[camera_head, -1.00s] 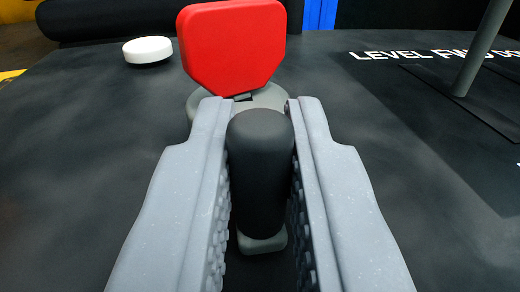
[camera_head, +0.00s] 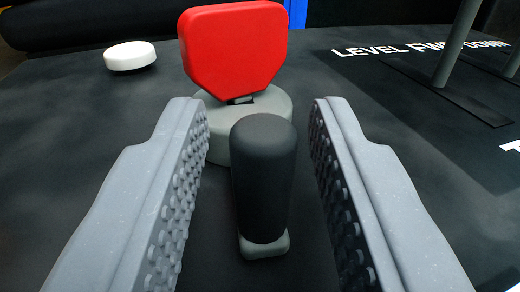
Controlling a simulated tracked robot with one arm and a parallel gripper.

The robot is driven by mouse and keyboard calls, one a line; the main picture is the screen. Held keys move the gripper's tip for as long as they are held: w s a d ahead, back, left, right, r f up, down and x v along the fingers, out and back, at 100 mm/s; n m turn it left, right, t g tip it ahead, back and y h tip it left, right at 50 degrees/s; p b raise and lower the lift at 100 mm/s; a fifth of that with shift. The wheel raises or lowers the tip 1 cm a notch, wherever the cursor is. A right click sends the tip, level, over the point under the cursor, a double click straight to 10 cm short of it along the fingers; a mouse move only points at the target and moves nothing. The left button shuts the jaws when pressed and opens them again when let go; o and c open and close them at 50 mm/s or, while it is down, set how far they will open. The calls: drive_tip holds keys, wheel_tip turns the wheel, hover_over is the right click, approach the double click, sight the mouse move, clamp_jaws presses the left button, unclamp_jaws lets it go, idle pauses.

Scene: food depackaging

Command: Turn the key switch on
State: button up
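A red key head (camera_head: 233,48) stands upright on a round grey switch base (camera_head: 218,118) at top centre, its flat face toward me. My gripper (camera_head: 258,105) is open, with one grey finger on each side of a black rounded lever (camera_head: 263,180). The lever stands between the fingers with clear gaps on both sides, on a small grey foot (camera_head: 264,246). The key lies beyond the fingertips, and nothing holds it. The lower part of the switch base is partly hidden behind the lever and the left finger.
A white round button (camera_head: 130,56) sits on the dark panel at upper left. A thin grey lever (camera_head: 459,38) rises at upper right beside white lettering reading "LEVEL" and "DOWN" (camera_head: 400,48). A black padded bar (camera_head: 70,25) runs along the back left.

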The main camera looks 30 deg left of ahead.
drive_tip(key=shift+s+d, duration=0.1)
drive_tip(key=b+v, duration=0.1)
drive_tip(key=v, duration=1.2)
drive_tip(key=shift+s, duration=0.25)
drive_tip(key=shift+d+f, duration=0.1)
